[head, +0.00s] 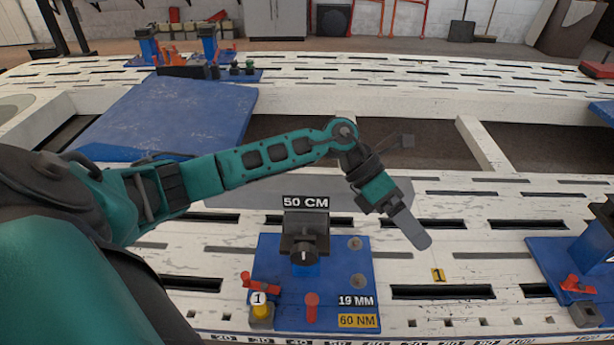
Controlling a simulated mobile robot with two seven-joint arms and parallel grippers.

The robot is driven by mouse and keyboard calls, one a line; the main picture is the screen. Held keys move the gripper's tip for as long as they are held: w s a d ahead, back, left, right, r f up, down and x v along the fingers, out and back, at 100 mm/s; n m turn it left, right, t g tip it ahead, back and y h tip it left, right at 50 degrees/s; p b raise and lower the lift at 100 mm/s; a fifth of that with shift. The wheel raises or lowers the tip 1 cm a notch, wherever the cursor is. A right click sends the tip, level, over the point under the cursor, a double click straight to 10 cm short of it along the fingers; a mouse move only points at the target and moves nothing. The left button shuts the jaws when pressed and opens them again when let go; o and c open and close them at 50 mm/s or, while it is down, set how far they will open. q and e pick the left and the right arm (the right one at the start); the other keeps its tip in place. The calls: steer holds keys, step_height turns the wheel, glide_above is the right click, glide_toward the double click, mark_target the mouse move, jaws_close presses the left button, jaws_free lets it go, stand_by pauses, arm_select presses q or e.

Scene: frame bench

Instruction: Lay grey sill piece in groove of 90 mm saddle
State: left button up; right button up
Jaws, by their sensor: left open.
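My left gripper (410,228) hangs over the white slotted bench, right of the blue plate (265,315). It is open, seen nearly edge-on, with nothing clearly between its fingers. The black clamp block (304,235) on that plate bears a "50 CM" sign; the plate also reads "19 MM" and "60 NM". I cannot make out a 90 mm marking, so I cannot tell which holder is the 90 mm saddle. I cannot pick out the grey sill piece for certain. My right gripper is not in view.
Another blue fixture (560,268) is at the right edge. A large blue panel (180,115) lies at the left. Further fixtures (208,45) stand at the back left. Gaps open between the bench beams.

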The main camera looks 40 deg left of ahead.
arm_select(q)
steer(key=w+a+f+m+y+b, duration=0.1)
steer(key=w+a+m+y+b, duration=0.15)
steer(key=a+y, duration=0.7)
steer(key=y, duration=0.2)
glide_toward(306, 183)
steer(key=shift+w+d+n+b, duration=0.25)
steer(key=shift+w+n+b, duration=0.1)
steer(key=shift+n, duration=0.1)
steer(key=shift+g, duration=0.3)
step_height(306, 183, down, 7)
steer(key=shift+w+a+r+b, duration=0.1)
steer(key=shift+r+b, duration=0.1)
steer(key=shift+b, duration=0.55)
steer(key=f, duration=0.1)
steer(key=f+b, duration=0.1)
steer(key=f, duration=0.3)
steer(key=shift+a+f+b, duration=0.1)
steer(key=shift+a+b, duration=0.25)
steer(key=shift+b, duration=0.05)
steer(key=shift+f, duration=0.3)
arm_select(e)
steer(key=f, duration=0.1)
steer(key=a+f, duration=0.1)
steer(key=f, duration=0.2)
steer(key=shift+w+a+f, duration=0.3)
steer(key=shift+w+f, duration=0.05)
arm_select(q)
steer(key=shift+c, duration=0.4)
